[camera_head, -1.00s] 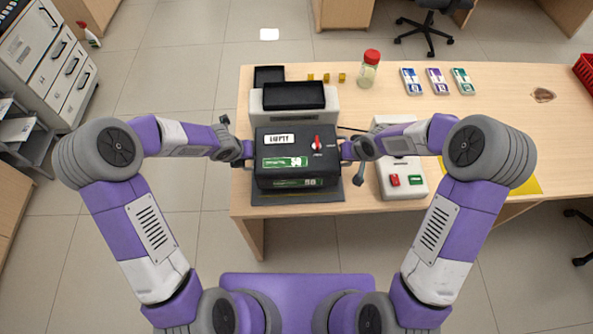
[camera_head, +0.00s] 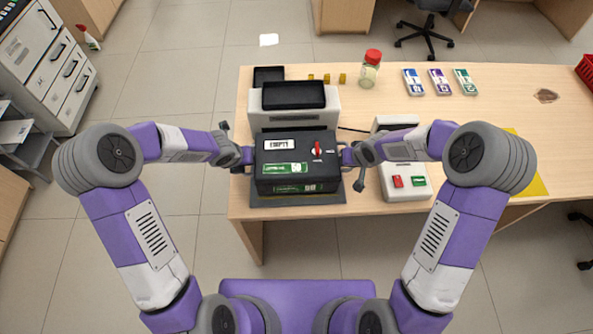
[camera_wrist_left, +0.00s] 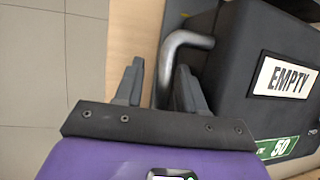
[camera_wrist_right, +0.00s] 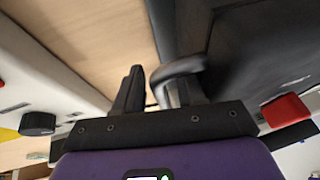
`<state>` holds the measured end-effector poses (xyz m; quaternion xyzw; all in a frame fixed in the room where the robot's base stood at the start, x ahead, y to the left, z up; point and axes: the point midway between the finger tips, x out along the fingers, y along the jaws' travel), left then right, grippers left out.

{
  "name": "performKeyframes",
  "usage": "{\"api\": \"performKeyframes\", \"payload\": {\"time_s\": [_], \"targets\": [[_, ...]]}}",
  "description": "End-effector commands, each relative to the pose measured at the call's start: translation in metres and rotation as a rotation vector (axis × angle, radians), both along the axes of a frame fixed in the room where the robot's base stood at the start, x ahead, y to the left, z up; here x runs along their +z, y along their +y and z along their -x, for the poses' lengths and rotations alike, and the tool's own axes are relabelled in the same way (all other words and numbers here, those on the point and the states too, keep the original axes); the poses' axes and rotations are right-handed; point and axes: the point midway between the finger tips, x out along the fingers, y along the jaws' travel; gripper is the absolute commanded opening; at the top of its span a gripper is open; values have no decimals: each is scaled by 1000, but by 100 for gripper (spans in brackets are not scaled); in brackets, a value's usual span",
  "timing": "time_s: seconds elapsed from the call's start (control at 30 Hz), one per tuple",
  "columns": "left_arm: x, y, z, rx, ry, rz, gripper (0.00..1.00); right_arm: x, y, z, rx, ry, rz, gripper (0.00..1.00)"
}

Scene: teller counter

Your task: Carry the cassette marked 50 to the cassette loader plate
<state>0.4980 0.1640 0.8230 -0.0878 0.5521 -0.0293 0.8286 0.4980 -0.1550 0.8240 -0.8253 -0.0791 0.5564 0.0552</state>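The black cassette (camera_head: 322,175), with green labels reading 50, a white EMPTY label and a red knob, rests level on the dark grey loader plate (camera_head: 262,201). The plate shows as a rim at the cassette's front and sides. My left gripper (camera_head: 247,155) is at the cassette's left handle. In the left wrist view, the grey handle (camera_wrist_left: 185,40) lies between its fingers, with a gap beside it. My right gripper (camera_head: 346,155) is at the right handle. In the right wrist view, that handle (camera_wrist_right: 180,68) lies between parted fingers.
A white machine with a black tray (camera_head: 293,94) stands right behind the cassette. A white box with red and green buttons (camera_head: 405,191) is close on the right. The table's front edge is close.

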Motion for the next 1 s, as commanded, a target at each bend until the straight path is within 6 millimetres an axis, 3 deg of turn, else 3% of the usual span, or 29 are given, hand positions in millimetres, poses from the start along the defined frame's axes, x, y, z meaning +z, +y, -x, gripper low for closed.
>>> {"api": "performKeyframes", "payload": {"time_s": [0.2, 0.63, 0.87, 1.0], "targets": [[9, -2, 2, -3, -6, 9, 44, 1, 4, 0, 6, -4, -5, 44], [64, 9, 26, 1, -5, 3, 44, 1, 4, 0, 6, -4, -5, 44], [73, 11, 31, -1, -1, 0, 44, 6, 2, 1, 3, -4, -5, 44], [73, 11, 31, -1, 0, 0, 44, 23, -2, 8, 2, -6, -5, 44]]}}
